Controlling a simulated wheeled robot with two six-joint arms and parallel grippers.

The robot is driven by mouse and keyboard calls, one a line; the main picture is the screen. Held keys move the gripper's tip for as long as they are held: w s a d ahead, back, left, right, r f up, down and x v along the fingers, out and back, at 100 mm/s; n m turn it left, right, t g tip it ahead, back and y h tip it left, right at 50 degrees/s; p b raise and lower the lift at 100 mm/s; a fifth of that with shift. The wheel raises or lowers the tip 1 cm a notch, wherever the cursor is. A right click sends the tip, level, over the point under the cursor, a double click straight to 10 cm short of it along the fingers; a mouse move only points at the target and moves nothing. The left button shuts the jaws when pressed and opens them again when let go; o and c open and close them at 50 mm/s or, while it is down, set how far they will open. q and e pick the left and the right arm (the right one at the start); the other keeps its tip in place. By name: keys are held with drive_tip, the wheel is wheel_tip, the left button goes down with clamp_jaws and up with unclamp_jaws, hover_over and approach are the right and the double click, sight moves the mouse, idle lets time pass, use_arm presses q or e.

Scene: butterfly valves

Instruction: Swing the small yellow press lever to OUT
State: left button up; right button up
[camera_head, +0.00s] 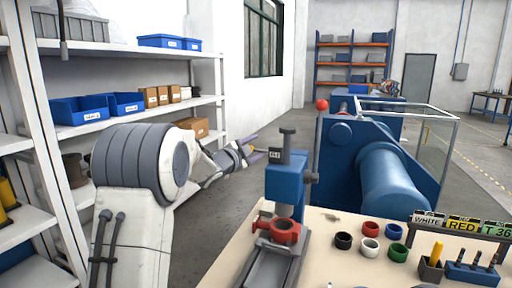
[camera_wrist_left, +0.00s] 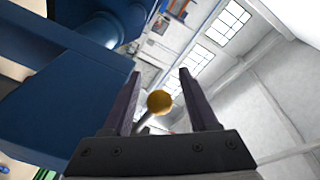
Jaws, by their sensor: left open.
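The small lever shows in the left wrist view as a yellow ball knob (camera_wrist_left: 159,102) on a short grey rod. It appears between the two dark fingers of my left gripper (camera_wrist_left: 160,78), with a gap on both sides. My left gripper (camera_head: 254,150) is open, just left of the blue press (camera_head: 287,185) in the head view. The yellow knob cannot be made out in the head view. Whether the knob is fully between the fingers in depth, I cannot tell. The press body (camera_wrist_left: 45,110) fills the left of the wrist view. My right gripper is not in view.
A red part (camera_head: 284,231) sits under the press on the workbench (camera_head: 325,225). Several coloured rings and a tool rack (camera_head: 472,272) lie to the right. A large blue machine (camera_head: 345,150) with a red-knobbed lever stands behind. Shelves (camera_head: 125,125) line the left.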

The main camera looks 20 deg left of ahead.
use_arm(q)
clamp_jaws()
idle(1.4)
